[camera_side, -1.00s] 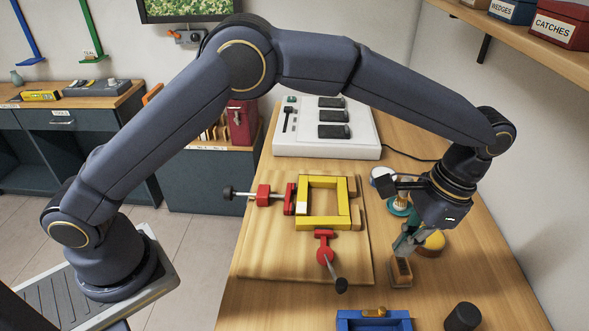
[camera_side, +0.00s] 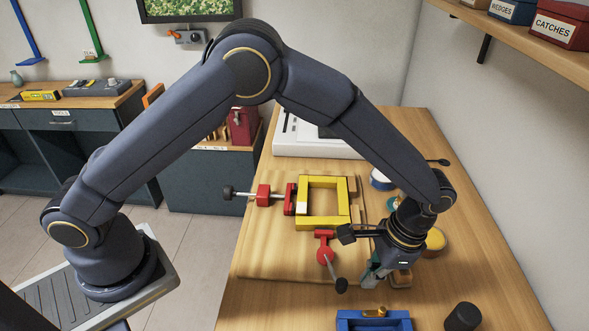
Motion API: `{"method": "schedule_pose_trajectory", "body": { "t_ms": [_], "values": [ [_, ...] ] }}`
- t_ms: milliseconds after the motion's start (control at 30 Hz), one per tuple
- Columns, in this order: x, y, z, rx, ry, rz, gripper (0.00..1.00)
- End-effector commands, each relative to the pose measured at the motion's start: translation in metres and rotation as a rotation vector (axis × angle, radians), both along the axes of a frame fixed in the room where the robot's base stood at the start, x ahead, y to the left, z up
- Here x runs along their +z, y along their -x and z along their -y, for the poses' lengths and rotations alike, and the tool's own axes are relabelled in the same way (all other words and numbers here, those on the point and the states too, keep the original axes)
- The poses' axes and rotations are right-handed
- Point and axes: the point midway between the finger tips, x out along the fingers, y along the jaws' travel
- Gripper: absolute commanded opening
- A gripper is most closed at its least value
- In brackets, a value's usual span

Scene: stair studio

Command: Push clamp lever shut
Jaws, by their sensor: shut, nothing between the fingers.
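The red clamp (camera_side: 324,252) sits on the wooden board below the yellow square frame (camera_side: 323,223). Its lever has a black knob (camera_side: 341,285) and slants down to the right, away from the frame. My gripper (camera_side: 368,284) is shut and empty, just right of the knob. The picture is too small to tell whether the fingertips touch the lever. A second red clamp (camera_side: 264,195) with a black-ended screw (camera_side: 228,193) stands at the left of the frame.
A blue tray (camera_side: 345,321) and a black cylinder (camera_side: 463,317) lie toward the front. A yellow round thing (camera_side: 435,240) is at the right. The board's left front (camera_side: 265,265) is clear.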

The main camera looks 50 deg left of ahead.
Motion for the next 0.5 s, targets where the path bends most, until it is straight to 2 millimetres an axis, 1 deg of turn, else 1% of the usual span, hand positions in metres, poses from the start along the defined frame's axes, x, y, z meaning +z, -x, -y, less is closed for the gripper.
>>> {"method": "schedule_pose_trajectory", "body": {
  "t_ms": [67, 200, 500],
  "values": [
    [0.0, 0.008, -0.006, 0.0, -0.001, -0.001, 0.0],
    [0.0, 0.015, -0.011, 0.0, 0.0, 0.0, 0.0],
    [-0.001, 0.018, -0.013, 0.0, 0.001, -0.001, 0.0]
  ]
}}
